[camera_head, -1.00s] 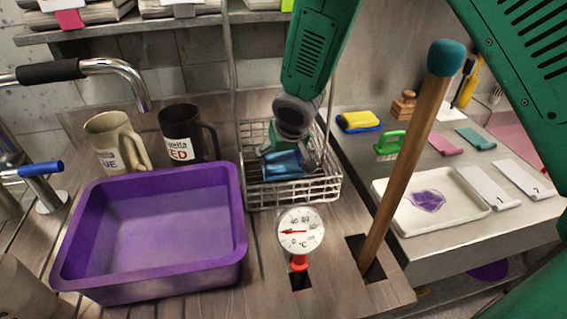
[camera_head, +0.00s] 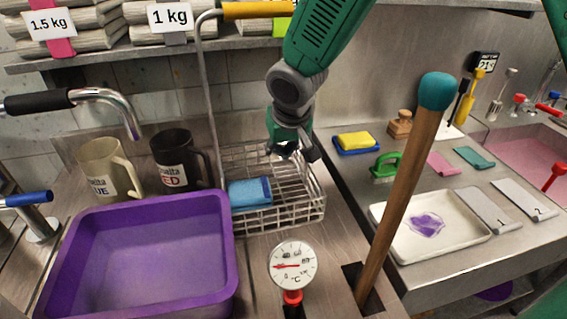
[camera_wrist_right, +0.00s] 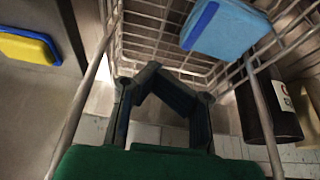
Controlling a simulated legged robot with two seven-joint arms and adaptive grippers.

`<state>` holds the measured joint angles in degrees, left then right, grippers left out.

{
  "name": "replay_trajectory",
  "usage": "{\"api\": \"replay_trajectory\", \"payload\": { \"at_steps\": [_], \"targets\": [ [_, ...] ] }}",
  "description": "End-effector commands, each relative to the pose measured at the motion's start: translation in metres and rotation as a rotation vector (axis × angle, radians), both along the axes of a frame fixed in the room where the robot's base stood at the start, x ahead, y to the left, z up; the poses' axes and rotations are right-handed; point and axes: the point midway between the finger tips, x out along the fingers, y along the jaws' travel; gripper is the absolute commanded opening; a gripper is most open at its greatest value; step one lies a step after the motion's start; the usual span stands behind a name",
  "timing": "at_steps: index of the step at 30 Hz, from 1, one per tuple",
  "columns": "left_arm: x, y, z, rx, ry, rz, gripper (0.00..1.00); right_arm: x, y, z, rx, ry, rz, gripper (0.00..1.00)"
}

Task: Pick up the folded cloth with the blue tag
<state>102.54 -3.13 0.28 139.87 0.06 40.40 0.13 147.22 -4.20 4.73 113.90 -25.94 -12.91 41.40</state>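No folded cloth with a blue tag can be made out. Light folded bundles (camera_head: 85,44) on the shelf carry pink, grey and yellow-green tags. A light blue, sponge-like block (camera_head: 251,193) with a darker blue edge lies at the left of the wire basket (camera_head: 282,217); it also shows at the upper right in the right wrist view (camera_wrist_right: 230,32). My right gripper (camera_head: 295,152) hangs over the basket, right of the block and apart from it. In the right wrist view its fingers (camera_wrist_right: 152,72) slant inward with nothing seen held; their gap is unclear. My left gripper is out of view.
A purple tub (camera_head: 140,204) and two mugs (camera_head: 180,162) stand left of the basket. A dial thermometer (camera_head: 292,266) and a teal-topped wooden stick (camera_head: 398,195) stand in front and right. A white tray (camera_head: 458,238) and yellow sponge (camera_head: 354,139) lie further right.

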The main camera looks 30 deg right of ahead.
Motion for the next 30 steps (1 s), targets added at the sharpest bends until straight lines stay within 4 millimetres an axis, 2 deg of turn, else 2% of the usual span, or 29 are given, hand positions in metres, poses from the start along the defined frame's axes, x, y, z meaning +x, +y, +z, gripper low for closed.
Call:
{"api": "replay_trajectory", "payload": {
  "at_steps": [7, 12, 14, 25, 30],
  "targets": [
    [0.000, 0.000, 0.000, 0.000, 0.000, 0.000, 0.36, 0.000, -0.001, 0.002, 0.002, -0.003, 0.000, 0.00],
    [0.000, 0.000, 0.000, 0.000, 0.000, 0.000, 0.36, 0.000, -0.001, 0.003, 0.003, -0.005, -0.001, 0.60],
    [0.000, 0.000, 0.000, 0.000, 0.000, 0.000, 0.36, 0.000, -0.002, 0.002, 0.003, -0.005, -0.001, 0.80],
    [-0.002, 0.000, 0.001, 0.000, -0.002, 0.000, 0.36, 0.000, -0.001, 0.004, 0.002, -0.005, -0.001, 0.80],
    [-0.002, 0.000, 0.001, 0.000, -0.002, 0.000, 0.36, -0.006, 0.000, 0.022, 0.003, -0.009, -0.001, 0.80]
  ]
}}
